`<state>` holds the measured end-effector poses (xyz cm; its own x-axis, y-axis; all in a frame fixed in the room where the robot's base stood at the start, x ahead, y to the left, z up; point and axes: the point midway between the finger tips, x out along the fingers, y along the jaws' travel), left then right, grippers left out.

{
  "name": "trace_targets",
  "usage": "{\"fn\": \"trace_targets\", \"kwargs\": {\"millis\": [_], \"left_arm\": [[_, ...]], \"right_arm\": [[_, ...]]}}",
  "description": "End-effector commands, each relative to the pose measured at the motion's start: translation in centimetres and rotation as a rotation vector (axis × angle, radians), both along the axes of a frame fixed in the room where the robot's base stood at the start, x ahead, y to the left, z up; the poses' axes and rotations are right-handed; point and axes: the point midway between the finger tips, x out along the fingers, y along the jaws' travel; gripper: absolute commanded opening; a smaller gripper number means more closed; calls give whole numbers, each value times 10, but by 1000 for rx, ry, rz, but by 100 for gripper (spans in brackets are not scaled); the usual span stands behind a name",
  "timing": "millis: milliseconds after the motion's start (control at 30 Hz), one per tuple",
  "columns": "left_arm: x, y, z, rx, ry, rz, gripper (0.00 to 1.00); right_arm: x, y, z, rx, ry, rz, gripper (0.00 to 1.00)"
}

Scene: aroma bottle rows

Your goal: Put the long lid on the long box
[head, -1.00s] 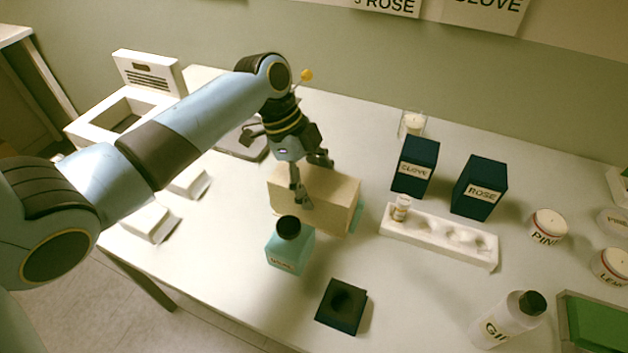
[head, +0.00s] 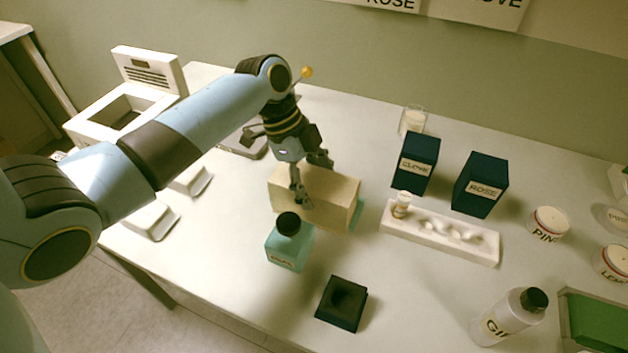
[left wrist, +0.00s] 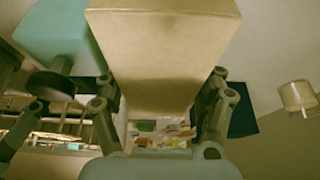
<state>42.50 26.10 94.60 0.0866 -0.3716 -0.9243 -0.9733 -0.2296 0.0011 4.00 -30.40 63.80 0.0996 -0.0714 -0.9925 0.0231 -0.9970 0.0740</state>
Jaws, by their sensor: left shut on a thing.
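The long lid, a cream block-like cover (head: 325,197), is in my left gripper (head: 309,182), whose fingers are shut on its sides. The lid looks roughly level, over the middle of the table. A strip of teal shows under and beside its right end, apparently the long box (head: 357,214); most of it is hidden by the lid. I cannot tell whether the lid touches it. In the left wrist view the lid (left wrist: 163,50) fills the upper middle between the fingers. My right gripper is not in view.
A teal bottle with a black cap (head: 289,247) stands close in front of the lid. A small dark open box (head: 341,304) is nearer the front edge. A white holed tray (head: 438,232) and dark CLOVE (head: 415,163) and ROSE (head: 480,186) boxes stand to the right.

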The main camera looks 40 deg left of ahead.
Motion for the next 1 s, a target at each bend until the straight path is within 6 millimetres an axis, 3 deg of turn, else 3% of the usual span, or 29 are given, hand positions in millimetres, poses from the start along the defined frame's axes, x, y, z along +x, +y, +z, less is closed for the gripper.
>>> {"fn": "trace_targets", "kwargs": {"millis": [467, 500, 700, 1000], "left_arm": [[0, 0, -3, 0, -1, 0, 36], [0, 0, -3, 0, -1, 0, 74], [0, 0, -3, 0, -1, 0, 99], [0, 0, -1, 0, 0, 0, 99]], "right_arm": [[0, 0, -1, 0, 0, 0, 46], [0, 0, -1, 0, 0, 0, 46], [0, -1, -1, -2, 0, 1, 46], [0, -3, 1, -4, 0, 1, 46]]}}
